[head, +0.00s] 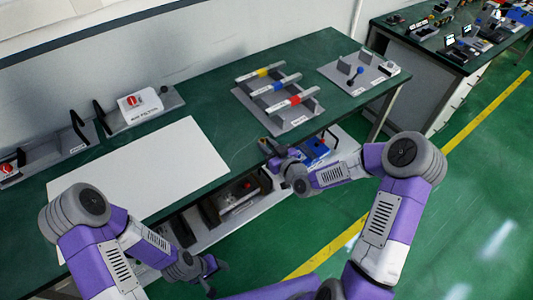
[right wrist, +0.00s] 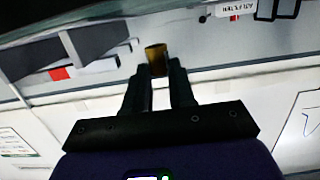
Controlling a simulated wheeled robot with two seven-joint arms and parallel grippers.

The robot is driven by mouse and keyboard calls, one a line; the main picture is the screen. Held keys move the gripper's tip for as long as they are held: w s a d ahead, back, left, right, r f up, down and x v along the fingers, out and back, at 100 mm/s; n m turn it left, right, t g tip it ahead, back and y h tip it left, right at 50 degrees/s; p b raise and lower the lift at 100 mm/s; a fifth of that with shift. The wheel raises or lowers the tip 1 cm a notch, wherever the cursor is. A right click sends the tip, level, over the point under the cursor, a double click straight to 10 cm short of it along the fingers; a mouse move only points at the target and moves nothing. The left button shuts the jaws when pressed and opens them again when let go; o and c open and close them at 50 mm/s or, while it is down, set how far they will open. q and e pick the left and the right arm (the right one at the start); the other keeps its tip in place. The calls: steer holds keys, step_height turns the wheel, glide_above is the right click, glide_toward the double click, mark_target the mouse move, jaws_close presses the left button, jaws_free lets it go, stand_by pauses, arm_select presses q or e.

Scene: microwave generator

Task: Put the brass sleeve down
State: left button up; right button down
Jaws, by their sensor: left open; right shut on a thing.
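The brass sleeve (right wrist: 156,58) is a short golden cylinder, seen in the right wrist view between the fingertips of my right gripper (right wrist: 158,76). The fingers are shut on it. In the head view my right gripper (head: 270,150) is at the front edge of the green bench, near the rack of banded rods, and I cannot make out the sleeve there. My left gripper (head: 213,275) is open and low in front of the bench, away from the sleeve.
The green bench (head: 205,90) carries a white sheet (head: 140,170), a rack with yellow, blue and red banded rods (head: 279,110), and a grey plate with a blue-knobbed part (head: 340,78). A labelled white box (head: 142,101) stands at the back. A lower shelf (head: 205,232) holds several parts.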

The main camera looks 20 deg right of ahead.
steer(key=shift+f, duration=2.05)
steer(key=shift+b, duration=0.35)
steer(key=shift+f, duration=0.2)
steer(key=c, duration=0.9)
jaws_free()
steer(key=shift+c, duration=0.2)
steer(key=shift+r, duration=0.1)
